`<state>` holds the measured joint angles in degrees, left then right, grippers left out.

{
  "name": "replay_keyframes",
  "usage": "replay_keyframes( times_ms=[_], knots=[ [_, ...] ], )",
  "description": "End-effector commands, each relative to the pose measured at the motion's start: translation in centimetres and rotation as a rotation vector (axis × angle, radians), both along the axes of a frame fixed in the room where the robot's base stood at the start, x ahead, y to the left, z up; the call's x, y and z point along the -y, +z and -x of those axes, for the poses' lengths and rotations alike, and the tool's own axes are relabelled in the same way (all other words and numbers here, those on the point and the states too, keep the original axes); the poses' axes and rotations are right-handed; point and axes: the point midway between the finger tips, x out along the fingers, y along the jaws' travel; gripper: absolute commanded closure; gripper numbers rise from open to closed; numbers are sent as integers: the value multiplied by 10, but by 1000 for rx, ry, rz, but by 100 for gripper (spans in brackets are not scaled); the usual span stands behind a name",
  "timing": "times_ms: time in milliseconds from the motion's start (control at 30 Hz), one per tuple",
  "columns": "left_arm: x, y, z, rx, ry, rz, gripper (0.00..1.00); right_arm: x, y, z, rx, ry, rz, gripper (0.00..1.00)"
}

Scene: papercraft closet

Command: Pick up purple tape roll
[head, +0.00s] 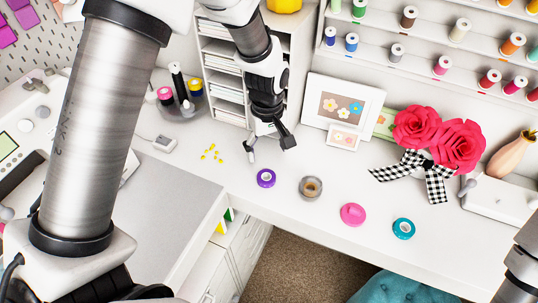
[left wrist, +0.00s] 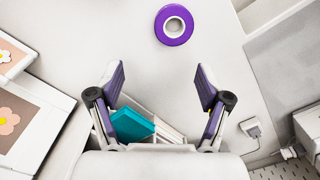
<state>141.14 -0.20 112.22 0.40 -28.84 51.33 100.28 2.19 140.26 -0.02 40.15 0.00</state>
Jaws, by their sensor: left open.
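The purple tape roll (head: 266,178) lies flat on the white desk, first in a row of tape rolls along the front edge. It also shows in the left wrist view (left wrist: 174,25), near the top and beyond the fingertips. My left gripper (head: 268,150) is open above the desk, a little behind the purple roll. In the left wrist view its two fingers (left wrist: 160,85) are spread apart with no object gripped between them. The roll is apart from both fingers. My right gripper is not in view; part of my right arm shows at the lower right.
A grey tape roll (head: 311,188), a pink roll (head: 353,214) and a teal roll (head: 403,228) lie to the right. Framed flower pictures (head: 343,103), red paper flowers (head: 440,141) and a white paper organizer (head: 222,70) stand behind. Small yellow pieces (head: 211,152) lie left.

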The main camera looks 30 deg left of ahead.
Motion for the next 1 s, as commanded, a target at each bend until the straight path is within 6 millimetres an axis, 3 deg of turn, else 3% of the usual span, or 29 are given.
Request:
replay_keyframes(
  times_ms=[400, 667, 700, 800, 833, 1000],
  knots=[
    [0, -63, 1, -5, -1, 0, 22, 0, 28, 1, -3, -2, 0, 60],
    [0, -71, 0, -1, -2, -1, 22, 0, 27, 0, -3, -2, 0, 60],
    [0, -71, 0, -1, -2, -1, 37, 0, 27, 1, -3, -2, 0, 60],
    [0, -71, 1, -1, -2, -1, 63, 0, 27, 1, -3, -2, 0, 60],
    [0, -71, 1, -1, -2, -1, 67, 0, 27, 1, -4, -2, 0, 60],
    [0, -71, 1, -1, -2, -1, 66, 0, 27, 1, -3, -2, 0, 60]
  ],
)
